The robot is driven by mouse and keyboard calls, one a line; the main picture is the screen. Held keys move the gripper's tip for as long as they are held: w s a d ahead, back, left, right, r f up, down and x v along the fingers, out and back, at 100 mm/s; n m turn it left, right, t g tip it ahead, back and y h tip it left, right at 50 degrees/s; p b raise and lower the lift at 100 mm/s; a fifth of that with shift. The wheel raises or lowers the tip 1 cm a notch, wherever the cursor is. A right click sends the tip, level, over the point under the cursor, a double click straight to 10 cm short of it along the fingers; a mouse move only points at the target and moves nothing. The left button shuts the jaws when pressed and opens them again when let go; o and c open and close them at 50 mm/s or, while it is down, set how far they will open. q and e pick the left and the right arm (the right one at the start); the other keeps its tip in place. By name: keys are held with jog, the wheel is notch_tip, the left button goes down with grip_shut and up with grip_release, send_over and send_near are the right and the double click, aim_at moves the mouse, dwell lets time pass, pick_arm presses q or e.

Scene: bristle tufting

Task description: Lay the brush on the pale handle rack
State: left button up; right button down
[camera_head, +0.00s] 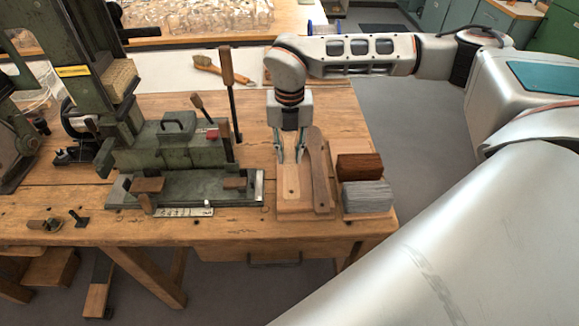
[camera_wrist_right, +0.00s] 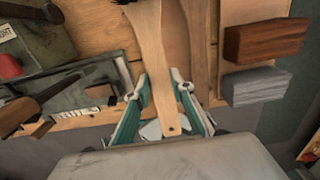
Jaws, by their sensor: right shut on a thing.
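The brush has a pale wooden handle (camera_head: 291,182) with a small hole near its end. In the wrist view the handle (camera_wrist_right: 158,60) runs between the two green-sided fingers of my right gripper (camera_wrist_right: 163,108). In the head view my right gripper (camera_head: 291,152) points down and is shut on this handle. The pale handle rack (camera_head: 303,215) lies under it at the table's right end. I cannot tell whether the handle touches the rack. The brush's head is mostly hidden. A darker wooden handle (camera_head: 320,170) lies just to the right. My left gripper is not in view.
A dark brown block (camera_head: 359,167) and a grey block (camera_head: 367,197) sit to the right. The green machine (camera_head: 170,150) with upright levers (camera_head: 229,85) stands to the left. Another brush (camera_head: 212,67) lies at the back.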

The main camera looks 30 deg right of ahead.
jog(key=shift+f, duration=0.7)
notch_tip(320, 180, down, 4)
jog(key=shift+r, duration=0.1)
jog(key=shift+f, duration=0.2)
jog(key=shift+f, duration=0.15)
jog(key=c, duration=1.7)
grip_release()
